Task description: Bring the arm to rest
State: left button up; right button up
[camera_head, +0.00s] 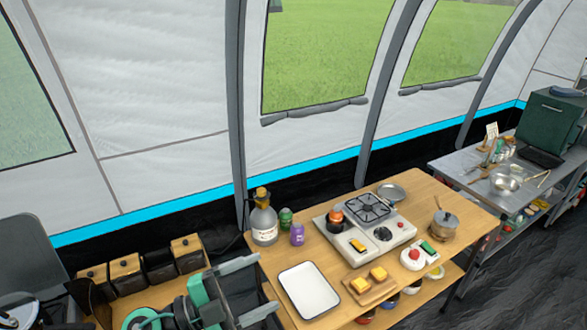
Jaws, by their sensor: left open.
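My left gripper (254,289) is at the bottom of the head view, left of centre. Its two grey fingers are spread apart and point right, with nothing seen between them. It is over or beside the left edge of the wooden table (450,207); the exact height is hard to tell. My green and dark arm links show below and to the left of it. My right gripper is not in view.
Just right of the gripper, a white tray (309,290) lies on the table. A bottle (264,224), purple container (297,235) and gas stove (383,237) stand behind. Canisters (126,273) stand at left. A board (358,292) holds yellow pieces. A metal table (470,163) is far right.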

pick_arm(q)
jog(key=w+a+r+n+t+y, duration=0.1)
jog(key=w+a+n+t+y, duration=0.4)
jog(key=a+n+t+y, duration=0.7)
jog(key=s+a+f+n+g+y, duration=0.2)
jog(key=f+n+g+y, duration=0.1)
jog(key=f+n, duration=0.25)
jog(key=s+a+f+n+g+y, duration=0.2)
jog(key=f+n+g+y, duration=0.15)
jog(key=f, duration=0.25)
jog(key=s+f+n+g, duration=0.1)
jog(key=s+f+g, duration=0.45)
jog(key=s, duration=0.35)
jog(key=s+f+g, duration=0.5)
jog(key=s+f, duration=0.2)
jog(key=s, duration=0.3)
notch_tip(320, 180, down, 37)
jog(key=b, duration=0.6)
jog(key=s+a+f+g+b, duration=0.1)
jog(key=s+f+b, duration=0.1)
jog(key=s+f, duration=0.7)
jog(key=s+a+f+g+b, duration=0.1)
jog(key=s+a+f+b, duration=0.1)
jog(key=s+f, duration=0.7)
notch_tip(320, 180, down, 6)
jog(key=shift+s+a+r, duration=0.15)
jog(key=shift+s, duration=0.25)
